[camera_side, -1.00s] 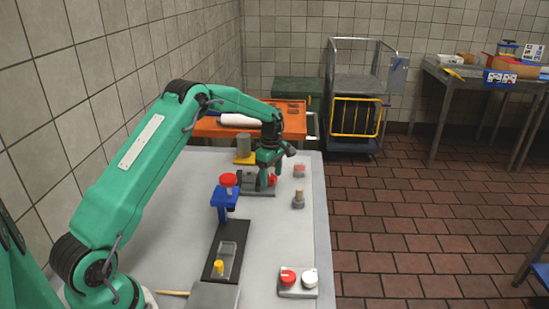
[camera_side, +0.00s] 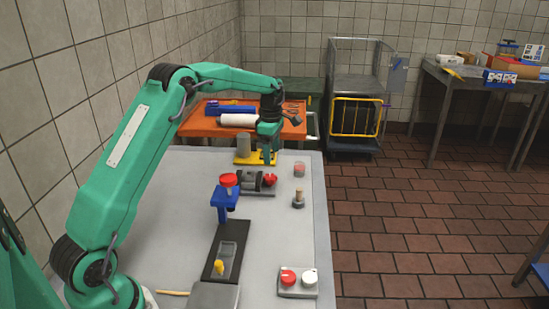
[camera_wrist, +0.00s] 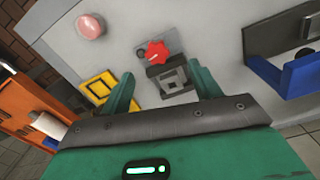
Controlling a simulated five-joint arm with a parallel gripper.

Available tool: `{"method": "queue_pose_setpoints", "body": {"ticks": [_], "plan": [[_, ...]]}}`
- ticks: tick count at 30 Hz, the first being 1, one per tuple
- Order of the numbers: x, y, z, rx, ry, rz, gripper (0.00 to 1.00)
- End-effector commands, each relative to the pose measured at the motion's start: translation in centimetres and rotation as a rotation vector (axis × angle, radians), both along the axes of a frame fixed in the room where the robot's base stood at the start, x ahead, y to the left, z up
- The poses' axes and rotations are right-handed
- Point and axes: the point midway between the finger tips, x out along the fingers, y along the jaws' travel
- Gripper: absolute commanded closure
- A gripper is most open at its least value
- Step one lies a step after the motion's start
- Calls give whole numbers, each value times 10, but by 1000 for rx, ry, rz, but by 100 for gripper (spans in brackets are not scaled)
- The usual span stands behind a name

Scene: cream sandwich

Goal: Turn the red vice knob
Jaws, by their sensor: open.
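The vice is a small grey block (camera_side: 250,182) at the far end of the table, with a red knob (camera_side: 269,179) on its right side. In the wrist view the star-shaped red knob (camera_wrist: 157,52) sits beside the grey vice body (camera_wrist: 173,79), ahead of and between my fingers. My gripper (camera_side: 268,160) is above the vice and knob in the side view. Its two green fingers are spread apart and empty in the wrist view (camera_wrist: 162,90). They appear clear of the knob. Exact height above it is hard to tell.
A blue press with a red top (camera_side: 225,196) stands nearer the camera. A yellow-based fixture (camera_side: 246,158) is behind the vice. A pink button (camera_side: 299,169) and a small post (camera_side: 298,200) stand to the right. A box with red and white knobs (camera_side: 298,284) is at the front right.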

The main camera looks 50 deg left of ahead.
Motion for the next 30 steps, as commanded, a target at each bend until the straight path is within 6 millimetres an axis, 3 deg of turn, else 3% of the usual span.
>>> {"method": "queue_pose_setpoints", "body": {"ticks": [15, 30], "plan": [[-6, -8, 17, -2, -21, 264, 37], [-7, -8, 18, -1, -22, 287, 37]]}}
